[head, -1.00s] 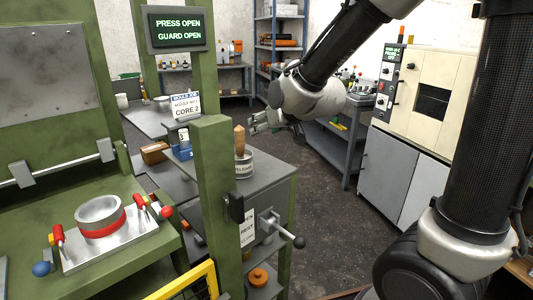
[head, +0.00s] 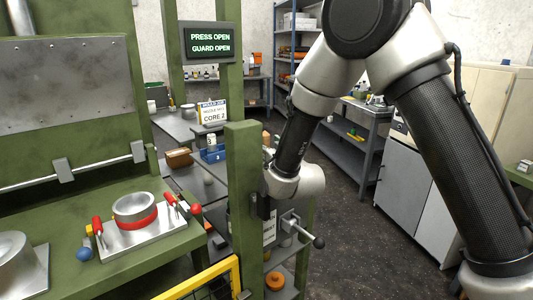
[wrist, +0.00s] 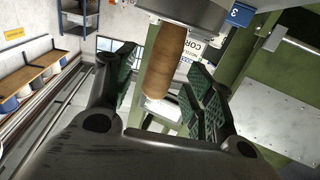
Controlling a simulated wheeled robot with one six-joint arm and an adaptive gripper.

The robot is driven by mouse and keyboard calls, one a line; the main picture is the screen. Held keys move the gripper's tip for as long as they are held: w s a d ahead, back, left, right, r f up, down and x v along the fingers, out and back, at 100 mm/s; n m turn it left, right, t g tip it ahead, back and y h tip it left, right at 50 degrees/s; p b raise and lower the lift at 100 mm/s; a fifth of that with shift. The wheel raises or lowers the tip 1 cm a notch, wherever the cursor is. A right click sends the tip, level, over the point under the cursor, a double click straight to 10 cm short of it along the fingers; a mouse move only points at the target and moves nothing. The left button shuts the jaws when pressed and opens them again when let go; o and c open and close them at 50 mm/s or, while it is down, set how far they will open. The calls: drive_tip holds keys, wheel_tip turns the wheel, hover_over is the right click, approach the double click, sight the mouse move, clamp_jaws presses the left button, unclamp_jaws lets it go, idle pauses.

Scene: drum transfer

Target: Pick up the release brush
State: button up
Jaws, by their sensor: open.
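The release brush shows as a rounded wooden handle (wrist: 165,65) in the wrist view. Its far end meets a grey metal pot (wrist: 190,12) at the top of that view, and its bristles are hidden. My gripper (wrist: 163,78) is open, with its green-padded fingers on either side of the handle. Gaps show between the handle and both pads. In the head view only a small piece of the handle (head: 266,138) shows beside the green post. My gripper and the pot are mostly hidden there by the post and my arm.
The green press post (head: 242,190) stands close to my wrist. A clamp handle (head: 303,230) sticks out from the bench below. A blue holder (head: 212,154) and a CORE 2 sign (head: 212,112) stand to the left. Dark floor (head: 350,235) is clear to the right.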

drive_tip(key=shift+x, duration=1.45)
clamp_jaws()
drive_tip(key=shift+r, duration=0.15)
